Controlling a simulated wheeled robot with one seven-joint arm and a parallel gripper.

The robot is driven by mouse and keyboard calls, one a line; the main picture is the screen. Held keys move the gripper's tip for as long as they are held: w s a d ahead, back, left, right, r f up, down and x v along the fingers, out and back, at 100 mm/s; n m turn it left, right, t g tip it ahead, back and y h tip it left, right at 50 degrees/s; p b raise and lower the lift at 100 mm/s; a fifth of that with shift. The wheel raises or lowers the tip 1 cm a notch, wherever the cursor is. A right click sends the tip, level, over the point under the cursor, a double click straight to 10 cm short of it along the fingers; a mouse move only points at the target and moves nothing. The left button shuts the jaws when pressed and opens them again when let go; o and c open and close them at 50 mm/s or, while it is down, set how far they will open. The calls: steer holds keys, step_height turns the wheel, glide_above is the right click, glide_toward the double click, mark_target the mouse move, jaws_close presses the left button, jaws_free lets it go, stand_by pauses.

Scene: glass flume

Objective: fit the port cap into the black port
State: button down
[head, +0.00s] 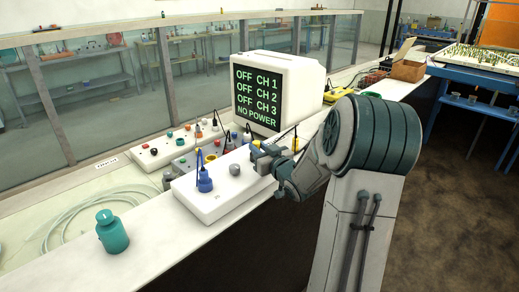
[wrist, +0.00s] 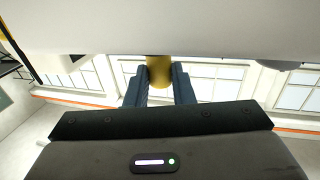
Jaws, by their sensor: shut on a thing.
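My gripper (head: 259,155) is at the right end of the white box (head: 215,200) on the bench. In the wrist view its two blue-grey fingers (wrist: 160,85) are shut on a brass-yellow cylinder (wrist: 160,70), which looks like the port cap. The cylinder's upper end meets or passes behind a pale surface (wrist: 160,28); I cannot tell whether it touches. The cap is not clear in the head view, being small or hidden by the gripper. I cannot make out the black port in either view.
A blue plug (head: 204,180) and a grey knob (head: 235,169) stand on the white box. Panels with coloured ports (head: 165,148) lie behind. A monitor (head: 275,92) reads off and no power. A green bottle (head: 112,232) and coiled tubing (head: 75,215) are at left.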

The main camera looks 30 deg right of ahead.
steer(key=shift+f+b, duration=0.5)
steer(key=shift+f, duration=0.05)
steer(key=c, duration=1.2)
jaws_free()
steer(key=shift+o, duration=0.2)
steer(key=shift+s, duration=0.1)
steer(key=s+d+b, duration=0.1)
steer(key=s, duration=1.2)
steer(key=shift+s, duration=0.3)
steer(key=shift+w+r, duration=0.1)
steer(key=shift+w, duration=0.05)
